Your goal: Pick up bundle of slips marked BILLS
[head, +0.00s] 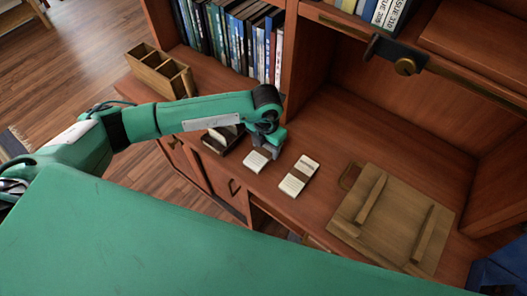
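One bundle (255,161) is directly under and in front of my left gripper (265,149). The other bundle (299,176), with a brown band, lies to its right, clear of the gripper. I cannot read a mark on either bundle. My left gripper points down, at or just above the far end of the nearer bundle. Its fingers are mostly hidden by the wrist, so whether they are open or shut on the bundle does not show. My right gripper is out of view.
A dark tray (222,141) is partly behind my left arm. A wooden divided box (158,72) stands at the left. A wooden board with slats (389,220) lies at the right. Books (230,35) fill the shelf behind. Bare desk lies between the bundles and the board.

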